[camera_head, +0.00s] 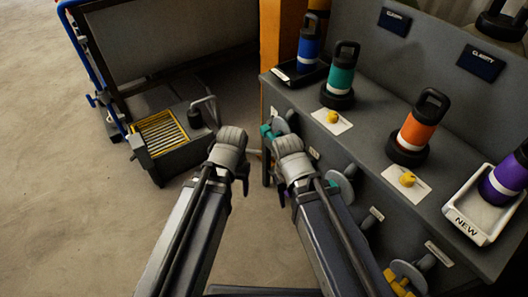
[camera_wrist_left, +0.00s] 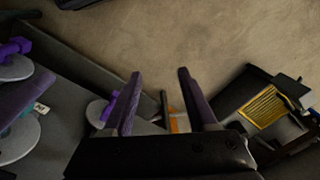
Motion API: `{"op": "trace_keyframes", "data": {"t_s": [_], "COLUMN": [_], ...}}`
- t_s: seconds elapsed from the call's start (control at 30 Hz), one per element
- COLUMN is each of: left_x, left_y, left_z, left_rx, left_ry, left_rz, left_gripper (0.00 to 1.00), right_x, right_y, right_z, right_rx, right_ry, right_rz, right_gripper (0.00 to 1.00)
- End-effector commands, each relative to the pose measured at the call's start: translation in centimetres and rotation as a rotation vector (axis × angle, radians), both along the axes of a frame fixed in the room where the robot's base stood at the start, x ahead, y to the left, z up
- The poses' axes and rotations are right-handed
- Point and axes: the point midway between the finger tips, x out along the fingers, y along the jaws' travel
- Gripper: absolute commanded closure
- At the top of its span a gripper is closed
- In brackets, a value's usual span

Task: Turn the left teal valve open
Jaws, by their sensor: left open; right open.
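A teal valve handle (camera_head: 267,132) shows on the side of the grey bench in the head view, just left of my right wrist. A second bit of teal (camera_head: 333,185) shows beside a grey disc further right, partly hidden by my right arm. My left gripper (camera_head: 243,180) is left of the bench and apart from the teal handle. In the left wrist view its two fingers (camera_wrist_left: 160,75) are spread and empty. My right gripper (camera_head: 282,190) is close to the bench side, its fingertips mostly hidden by the arm.
Purple valves (camera_wrist_left: 108,107) on grey discs show in the left wrist view. Blue, teal (camera_head: 341,75), orange (camera_head: 417,128) and purple bottles stand on the bench top. A yellow-grilled box (camera_head: 160,133) stands on the floor at left. Open floor lies left of my arms.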

Motion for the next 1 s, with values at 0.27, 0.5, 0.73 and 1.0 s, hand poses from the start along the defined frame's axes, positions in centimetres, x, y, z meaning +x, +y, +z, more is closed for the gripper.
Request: {"op": "trace_keyframes", "data": {"t_s": [0.27, 0.5, 0.73, 1.0], "left_x": [1.8, 4.1, 9.1, 15.4], "left_y": [1.3, 0.8, -3.1, -6.4], "left_z": [-11.2, -18.3, -19.7, -10.8], "left_rx": [-0.08, -0.248, -0.64, -1.191], "left_ry": [-0.032, -0.078, -0.177, -0.297], "left_rz": [0.076, 0.154, 0.276, 0.453], "left_gripper": [0.43, 0.43, 0.43, 0.43], "right_x": [0.0, 0.1, 0.1, 0.1], "right_y": [0.0, 0.0, 0.0, 0.0], "right_z": [-11.2, -18.9, -23.8, -24.3], "right_rx": [-0.001, -0.001, -0.001, -0.001], "right_ry": [-0.001, -0.002, -0.003, -0.003], "right_rz": [0.003, 0.006, 0.008, 0.008], "right_gripper": [0.5, 0.5, 0.5, 0.5]}}
